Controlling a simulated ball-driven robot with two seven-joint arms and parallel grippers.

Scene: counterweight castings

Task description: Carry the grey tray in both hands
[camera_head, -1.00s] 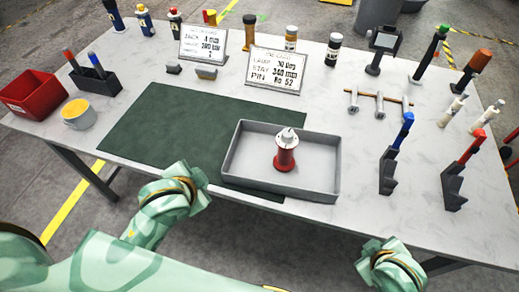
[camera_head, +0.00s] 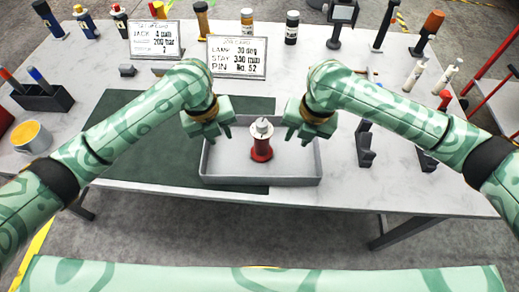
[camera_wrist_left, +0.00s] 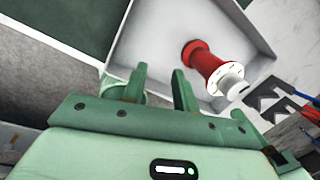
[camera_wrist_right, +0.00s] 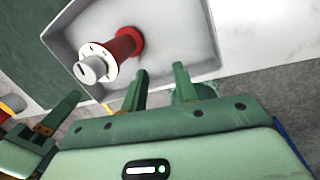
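The grey tray (camera_head: 262,181) lies on the table at the front edge, partly over the green mat. A red spool-like casting with a white flange and top (camera_head: 261,146) stands upright inside it. My left gripper (camera_head: 213,133) is over the tray's left side and my right gripper (camera_head: 307,135) over its right side. Both are open, with a gap between their fingers. The tray also shows beyond the fingers in the left wrist view (camera_wrist_left: 143,35) and the right wrist view (camera_wrist_right: 185,45). Neither gripper holds the tray. My grippers hide parts of its side walls.
The green mat (camera_head: 130,150) lies left of the tray. Two printed cards (camera_head: 237,57) stand behind, with several bottles at the back.

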